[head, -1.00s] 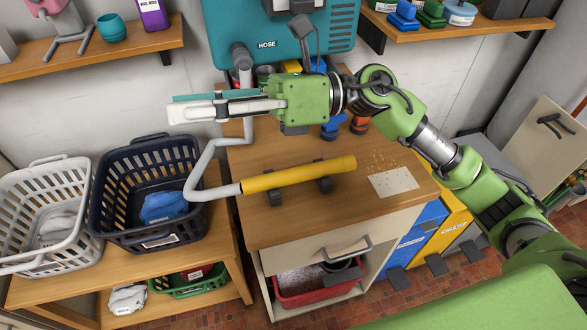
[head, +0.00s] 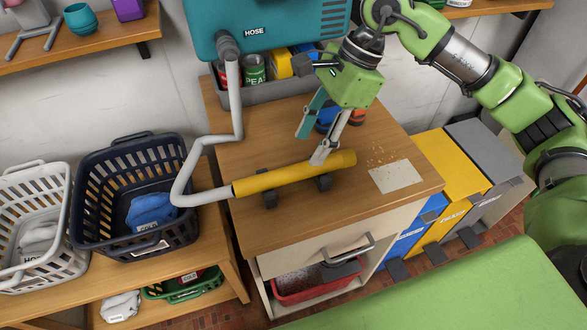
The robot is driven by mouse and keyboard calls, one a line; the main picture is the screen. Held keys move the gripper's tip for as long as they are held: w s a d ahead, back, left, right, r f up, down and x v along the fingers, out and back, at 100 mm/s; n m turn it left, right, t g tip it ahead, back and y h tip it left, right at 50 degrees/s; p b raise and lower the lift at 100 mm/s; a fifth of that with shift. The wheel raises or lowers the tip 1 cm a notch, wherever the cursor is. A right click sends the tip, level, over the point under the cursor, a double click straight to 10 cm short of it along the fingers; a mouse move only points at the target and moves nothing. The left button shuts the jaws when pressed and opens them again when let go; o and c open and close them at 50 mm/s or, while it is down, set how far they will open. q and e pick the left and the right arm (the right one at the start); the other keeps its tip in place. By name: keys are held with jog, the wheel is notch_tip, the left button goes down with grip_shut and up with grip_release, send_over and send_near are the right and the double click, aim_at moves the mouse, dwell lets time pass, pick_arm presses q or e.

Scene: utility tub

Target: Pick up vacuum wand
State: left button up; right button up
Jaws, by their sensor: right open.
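The vacuum wand (head: 280,178) is a yellow tube lying on two dark rests on the wooden worktop (head: 300,220). A grey hose (head: 190,168) runs from its left end up to the teal hose unit (head: 275,22) on the wall. My right gripper (head: 310,148) points down from above, open, with its fingertips close over the right half of the wand. One pale finger overlaps the wand in the picture; I cannot tell whether it touches. The other, teal-faced finger is just behind the wand. My left gripper is out of view.
Crumbs and a pale sheet (head: 395,176) lie right of the wand. A bin with cans and bottles (head: 262,88) stands behind it. A dark basket (head: 135,195) with blue cloth and a white basket (head: 35,230) stand left. A drawer handle (head: 348,250) sticks out in front.

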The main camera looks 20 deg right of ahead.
aim_at(296, 168)
jog(key=shift+x, duration=1)
jog(key=shift+s+a+f+p, duration=0.1)
jog(key=shift+a+f+p, duration=0.3)
jog(key=shift+p, duration=0.05)
jog(key=p+x, duration=0.1)
jog(key=x, duration=0.2)
jog(key=shift+a+f, duration=0.2)
jog(key=shift+f, duration=0.05)
jog(key=shift+a+f, duration=0.15)
jog(key=shift+f, duration=0.25)
jog(key=shift+c, duration=0.2)
jog(key=c, duration=1.1)
